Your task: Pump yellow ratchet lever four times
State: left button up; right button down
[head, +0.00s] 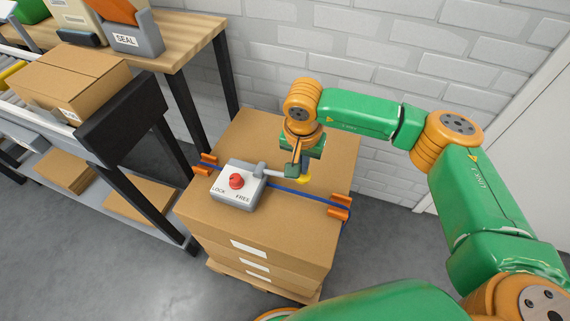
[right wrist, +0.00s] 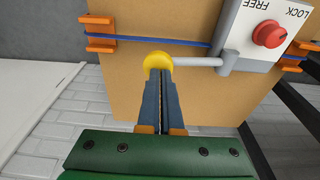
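The ratchet is a grey box (head: 240,187) on top of the stacked cartons, with a red knob (head: 236,181) and LOCK and FREE marks. Its grey lever (head: 275,173) sticks out to the right and ends in a yellow knob (head: 304,180). In the right wrist view the lever rod (right wrist: 197,61) runs from the box to the yellow knob (right wrist: 157,62). My right gripper (right wrist: 161,82) has its fingers together, with the tips right at the yellow knob; I cannot tell whether they touch it. My left gripper is not in view.
A blue strap (head: 318,198) runs across the carton top (head: 310,225) between orange corner guards (head: 339,206). A white brick wall stands behind. A wooden bench (head: 185,38) and a conveyor with a carton (head: 70,82) are at left. Grey floor lies open in front.

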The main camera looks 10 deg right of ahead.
jog(key=shift+s+d+f+b, duration=0.2)
jog(key=shift+f+b, duration=0.1)
jog(key=shift+f, duration=0.25)
jog(key=shift+d+f+b, duration=0.1)
jog(key=shift+f+b, duration=0.1)
jog(key=shift+b, duration=0.15)
jog(key=shift+w+a+r+p, duration=0.25)
jog(key=shift+r+p, duration=0.4)
jog(key=shift+r, duration=0.45)
jog(key=shift+w+a+r+p, duration=0.1)
jog(key=shift+a+r+p, duration=0.2)
jog(key=shift+r+p, duration=0.6)
jog(key=shift+w+a+r+p, duration=0.25)
jog(key=shift+r+p, duration=0.2)
jog(key=shift+r, duration=0.8)
jog(key=shift+f, duration=0.15)
